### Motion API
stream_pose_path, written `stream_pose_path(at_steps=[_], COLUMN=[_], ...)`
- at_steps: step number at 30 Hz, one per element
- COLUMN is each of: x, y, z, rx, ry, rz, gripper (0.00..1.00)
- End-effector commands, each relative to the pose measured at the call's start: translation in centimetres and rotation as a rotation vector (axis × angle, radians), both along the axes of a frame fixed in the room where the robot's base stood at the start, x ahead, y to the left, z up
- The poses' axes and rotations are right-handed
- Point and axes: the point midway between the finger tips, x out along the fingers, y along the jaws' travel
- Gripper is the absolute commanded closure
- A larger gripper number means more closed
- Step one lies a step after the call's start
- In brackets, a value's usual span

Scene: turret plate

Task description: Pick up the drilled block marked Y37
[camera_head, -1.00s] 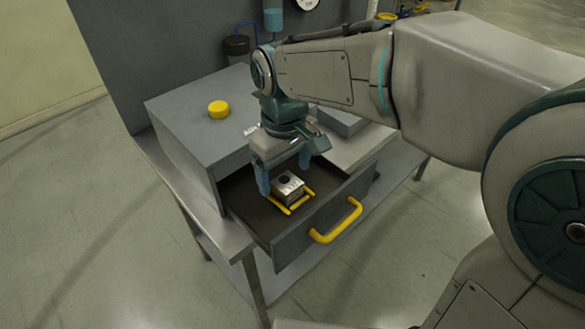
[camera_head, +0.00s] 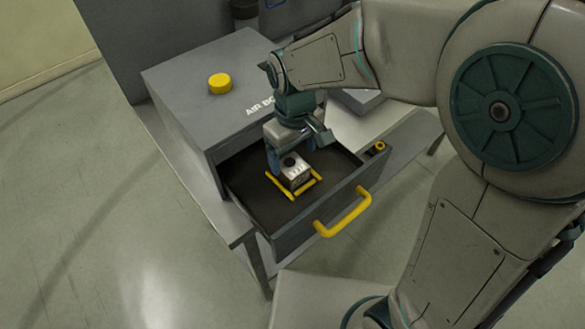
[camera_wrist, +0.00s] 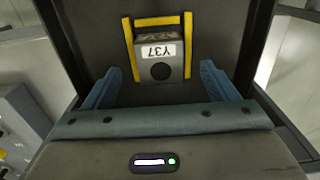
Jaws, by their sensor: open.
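The drilled block (camera_head: 296,173) is a small grey cube with a dark round hole, in the open drawer (camera_head: 252,192). In the wrist view the block (camera_wrist: 159,73) shows a white label reading Y37 above its hole. Yellow strips (camera_wrist: 128,50) run along its sides and far edge. My gripper (camera_wrist: 160,88) is open, with its blue fingers apart on either side of the block's near part and nothing between their tips that I can see touching. In the head view my gripper (camera_head: 291,160) is over the drawer, close to the block, partly hidden by the wrist.
The drawer has a yellow handle (camera_head: 343,212) on its front. The grey cabinet (camera_head: 190,70) behind carries a yellow round cap (camera_head: 219,83) and stands on a grey bench (camera_head: 232,222). The drawer floor left of the block is bare.

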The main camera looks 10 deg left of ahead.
Motion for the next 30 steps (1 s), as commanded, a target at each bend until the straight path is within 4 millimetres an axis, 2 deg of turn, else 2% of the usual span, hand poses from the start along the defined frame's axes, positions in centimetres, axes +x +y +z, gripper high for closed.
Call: stream_pose_path(at_steps=[12, 20, 27, 30], x=[0.0, 0.1, 0.1, 0.1], y=[0.1, 0.2, 0.2, 0.2], z=[-4.9, -5.2, -5.2, -5.1], rx=[-0.002, 0.000, 0.000, 0.001], ry=[0.002, 0.000, 0.000, -0.001], rz=[0.004, 0.003, 0.003, 0.003], gripper=[0.20, 0.20, 0.81, 0.86])
